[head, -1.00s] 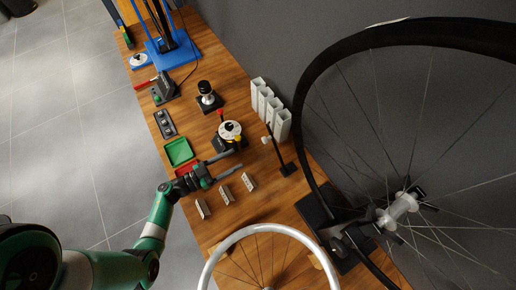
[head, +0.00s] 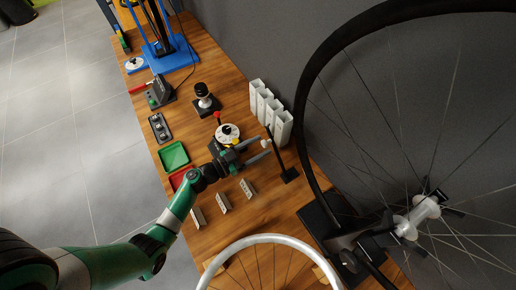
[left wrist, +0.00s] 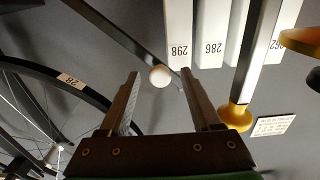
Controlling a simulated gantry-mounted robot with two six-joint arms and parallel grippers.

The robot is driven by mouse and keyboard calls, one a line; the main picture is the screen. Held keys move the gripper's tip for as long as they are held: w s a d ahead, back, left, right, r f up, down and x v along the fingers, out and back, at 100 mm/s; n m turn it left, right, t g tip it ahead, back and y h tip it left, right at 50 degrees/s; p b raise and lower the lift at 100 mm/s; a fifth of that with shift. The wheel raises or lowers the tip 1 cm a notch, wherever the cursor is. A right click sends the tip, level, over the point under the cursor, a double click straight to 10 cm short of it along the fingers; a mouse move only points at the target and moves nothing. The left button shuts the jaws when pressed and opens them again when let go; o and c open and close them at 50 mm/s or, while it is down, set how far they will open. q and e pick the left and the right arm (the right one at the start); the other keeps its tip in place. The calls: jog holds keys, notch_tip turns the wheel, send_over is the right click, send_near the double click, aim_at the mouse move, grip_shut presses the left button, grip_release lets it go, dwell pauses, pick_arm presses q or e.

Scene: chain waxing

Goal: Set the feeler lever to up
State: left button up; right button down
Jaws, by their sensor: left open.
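The feeler, a dark stand (head: 288,174) with a thin black post, stands on the bench right of my left gripper. A small white ball (head: 265,143), which looks like the knob of its lever, is beside the post. My left gripper (head: 264,148) is open and reaches right towards the ball. In the left wrist view the white ball (left wrist: 160,76) shows between the two open fingertips (left wrist: 160,82), with no visible contact. I cannot tell its depth from the fingers. The right gripper is not in view.
A round white dial (head: 227,132) with a red-knobbed lever stands close behind my left gripper. White numbered boxes (head: 270,108) stand by the wall. Several small blocks (head: 222,201) lie in front. A large black-tyred wheel (head: 305,110) is at the right, a silver rim (head: 270,238) at the front.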

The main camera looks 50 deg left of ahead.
pick_arm(q)
grip_shut()
dwell(0.3)
dwell(1.1)
